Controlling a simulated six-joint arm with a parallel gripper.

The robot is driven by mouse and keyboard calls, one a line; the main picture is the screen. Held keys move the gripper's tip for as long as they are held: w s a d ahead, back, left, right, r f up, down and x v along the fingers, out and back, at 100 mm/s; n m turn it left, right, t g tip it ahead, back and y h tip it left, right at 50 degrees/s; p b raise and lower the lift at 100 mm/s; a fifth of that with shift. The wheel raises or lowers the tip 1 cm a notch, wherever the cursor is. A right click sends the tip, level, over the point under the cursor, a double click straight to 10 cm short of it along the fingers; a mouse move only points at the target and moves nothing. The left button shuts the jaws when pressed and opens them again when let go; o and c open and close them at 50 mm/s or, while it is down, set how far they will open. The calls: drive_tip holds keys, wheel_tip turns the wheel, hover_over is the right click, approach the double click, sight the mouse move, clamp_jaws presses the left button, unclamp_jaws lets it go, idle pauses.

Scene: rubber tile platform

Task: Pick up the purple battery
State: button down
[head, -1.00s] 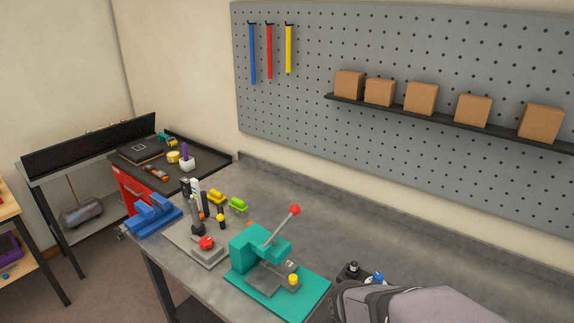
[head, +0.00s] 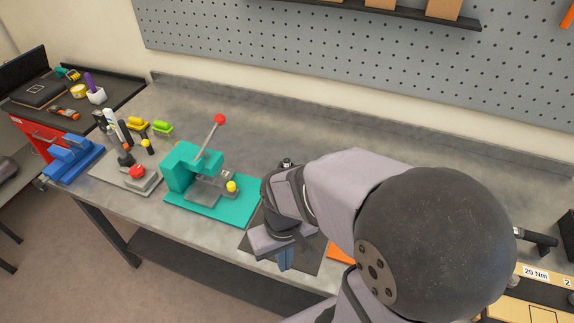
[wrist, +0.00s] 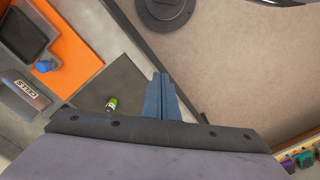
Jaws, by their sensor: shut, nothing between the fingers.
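My gripper (wrist: 165,97) has its blue fingers together, with nothing between them, in the wrist view. In the head view the gripper (head: 287,258) hangs at the front edge of the bench, over a dark mat (head: 254,238). No battery that is clearly purple can be made out. A small green and black cylinder (wrist: 111,104), perhaps a battery, lies on the dark mat in the wrist view, to the left of the fingers and apart from them. In the head view my arm hides part of the mat.
A teal press (head: 182,168) with a red-knobbed lever stands left of my gripper. An orange mat (wrist: 73,47) with a blue-topped item (wrist: 43,66) lies beside the dark mat. Small purple (wrist: 289,163) and green objects show at the wrist view's lower right corner. The bench behind the press is clear.

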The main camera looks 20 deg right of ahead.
idle(0.4)
drive_tip(key=c, duration=1.5)
unclamp_jaws()
drive_tip(key=m+t+h+b, duration=0.2)
drive_tip(key=m+t+b, duration=0.2)
drive_tip(key=m+b, duration=0.15)
approach(287, 160)
drive_tip(key=f, duration=0.1)
drive_tip(key=shift+m, duration=0.25)
drive_tip(key=shift+p+x, duration=2.15)
drive_tip(key=shift+x, duration=1.65)
